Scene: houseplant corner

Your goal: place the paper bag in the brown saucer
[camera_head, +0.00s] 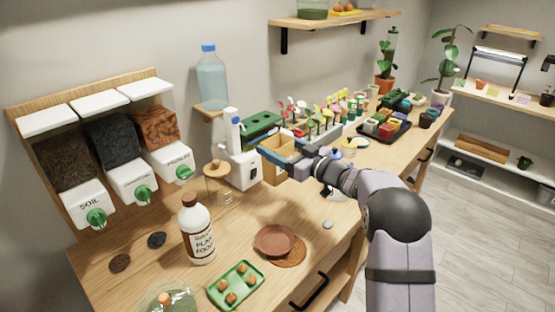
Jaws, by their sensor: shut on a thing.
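The brown saucer (275,232) is empty and lies on the wooden worktop, partly over a round cork mat (292,256). The paper bag (271,173) is a tan, box-like thing near the wall, behind the saucer. My gripper (272,152) reaches in from the right and is shut on the upper part of the bag. The bag looks upright. My gripper and wrist hide part of its top and right side, and I cannot tell whether its base touches the worktop.
A white plant food bottle (197,228) stands left of the saucer. A green tray (235,284) of small bulbs or pots is in front. A white dispenser (240,168) and a cork-topped jar (217,184) stand left of the bag. A small grey stone (327,225) lies right of the saucer.

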